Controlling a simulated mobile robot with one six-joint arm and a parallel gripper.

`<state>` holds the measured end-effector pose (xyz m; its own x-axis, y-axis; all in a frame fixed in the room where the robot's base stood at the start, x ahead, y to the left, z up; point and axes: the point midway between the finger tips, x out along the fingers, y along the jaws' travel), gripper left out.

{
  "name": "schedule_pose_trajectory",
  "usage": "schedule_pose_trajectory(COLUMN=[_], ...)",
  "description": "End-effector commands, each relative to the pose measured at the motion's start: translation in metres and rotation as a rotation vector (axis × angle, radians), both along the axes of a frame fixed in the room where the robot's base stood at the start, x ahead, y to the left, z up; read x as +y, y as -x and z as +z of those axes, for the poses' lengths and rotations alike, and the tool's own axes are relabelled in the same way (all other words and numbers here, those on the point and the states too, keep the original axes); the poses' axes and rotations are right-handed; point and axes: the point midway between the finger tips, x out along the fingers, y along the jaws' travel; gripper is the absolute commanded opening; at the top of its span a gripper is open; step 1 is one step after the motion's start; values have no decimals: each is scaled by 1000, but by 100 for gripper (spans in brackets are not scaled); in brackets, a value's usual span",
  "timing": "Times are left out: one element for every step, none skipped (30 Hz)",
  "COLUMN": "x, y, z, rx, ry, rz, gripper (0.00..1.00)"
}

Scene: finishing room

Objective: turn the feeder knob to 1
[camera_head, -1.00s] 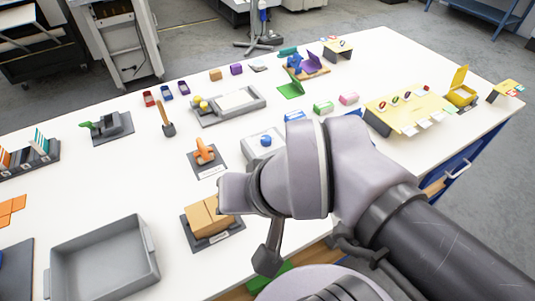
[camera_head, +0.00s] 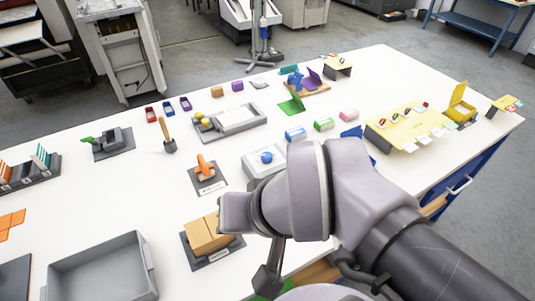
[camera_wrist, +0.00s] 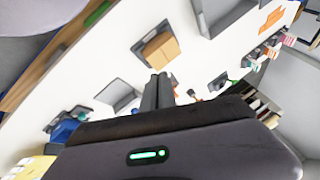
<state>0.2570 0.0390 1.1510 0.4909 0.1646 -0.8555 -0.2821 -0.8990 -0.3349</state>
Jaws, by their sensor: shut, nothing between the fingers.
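A round blue knob (camera_head: 266,157) sits on a pale box (camera_head: 250,170) in the middle of the table in the head view. It may be the feeder knob; I cannot read any numbers or a pointer on it. My arm's pale wrist hides the near right part of that box. My gripper (camera_wrist: 158,80) shows in the wrist view with its dark fingers together and nothing between them. It is apart from the knob. In the head view my arm hides the fingers.
A cardboard box (camera_head: 207,234) on a dark base stands just left of my wrist, with an empty grey bin (camera_head: 101,270) further left. An orange-handled item (camera_head: 205,170) stands left of the pale box. A yellow panel (camera_head: 405,128) is at the right.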

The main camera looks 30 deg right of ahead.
Motion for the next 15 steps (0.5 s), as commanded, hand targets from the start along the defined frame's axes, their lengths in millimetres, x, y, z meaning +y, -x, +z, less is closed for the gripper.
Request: schedule_pose_trajectory(x=[0, -2, -5, -8, -14, -23, -31, -41, -55, -66, -78, -95, -108, -120, -136], y=[-1, -5, -13, -22, -35, -56, -74, -94, -119, -138, -156, -179, -195, -209, -225], z=[2, 7, 17, 28, 40, 57, 70, 80, 89, 93, 94, 92, 89, 84, 75], rx=[3, 7, 24, 40, 61, 95, 124, 154, 194, 224, 254, 296, 324, 353, 388], ry=[1, 4, 11, 20, 30, 48, 62, 75, 92, 103, 115, 126, 135, 142, 149], rz=[0, -1, -3, -6, -10, -14, -17, -20, -21, -24, -24, -26, -25, -25, -25], gripper=[12, 18, 26, 31, 37, 45, 51, 54, 54, 54, 54, 54, 54, 54, 54])
